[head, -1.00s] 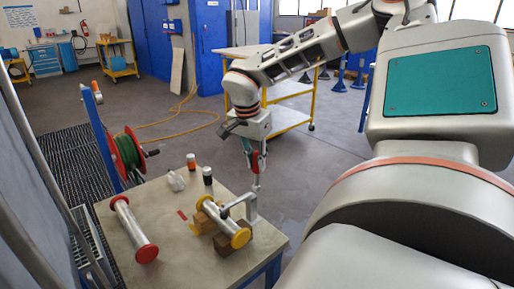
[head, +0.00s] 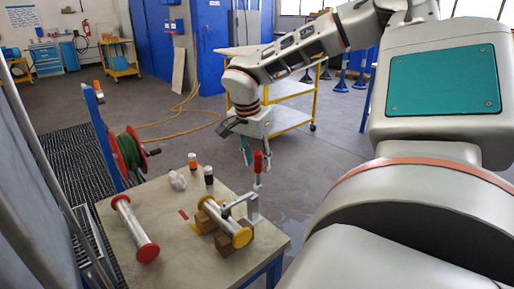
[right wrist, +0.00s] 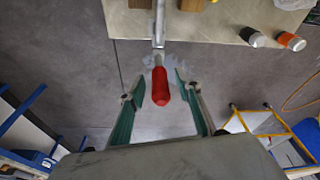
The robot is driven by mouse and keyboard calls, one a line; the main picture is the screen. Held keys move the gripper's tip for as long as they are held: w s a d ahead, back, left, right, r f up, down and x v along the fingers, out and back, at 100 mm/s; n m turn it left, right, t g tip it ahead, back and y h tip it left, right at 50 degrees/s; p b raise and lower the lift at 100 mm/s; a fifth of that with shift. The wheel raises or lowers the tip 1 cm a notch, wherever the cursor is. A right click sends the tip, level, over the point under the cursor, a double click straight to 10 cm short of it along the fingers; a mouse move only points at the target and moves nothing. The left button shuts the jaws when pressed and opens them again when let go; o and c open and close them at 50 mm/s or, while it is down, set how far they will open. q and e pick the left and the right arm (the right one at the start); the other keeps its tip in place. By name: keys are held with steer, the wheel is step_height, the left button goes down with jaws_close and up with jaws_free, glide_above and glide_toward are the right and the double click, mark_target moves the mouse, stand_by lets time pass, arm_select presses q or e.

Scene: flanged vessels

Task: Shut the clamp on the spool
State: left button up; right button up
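The spool (head: 226,224), a silvery tube with yellow end flanges, lies on wooden blocks on the table. The clamp (head: 255,208) stands at the table's right edge; its grey bar reaches over the spool and appears to touch it. Its red handle (head: 258,162) points up; it also shows in the right wrist view (right wrist: 161,87). My right gripper (head: 256,157) is open above the table edge. In the right wrist view its teal fingers (right wrist: 161,92) stand apart on both sides of the handle, with gaps. My left gripper is not in view.
A second tube with red flanges (head: 135,229) lies on the table (head: 180,262) to the left. A crumpled white piece (head: 177,180), an orange-and-black cylinder (head: 192,162) and a black-and-white cylinder (head: 208,175) stand at the back. A hose reel (head: 130,153) is behind.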

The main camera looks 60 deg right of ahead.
steer(key=v, duration=1.1)
steer(key=shift+r, duration=0.3)
steer(key=shift+s+a, duration=0.1)
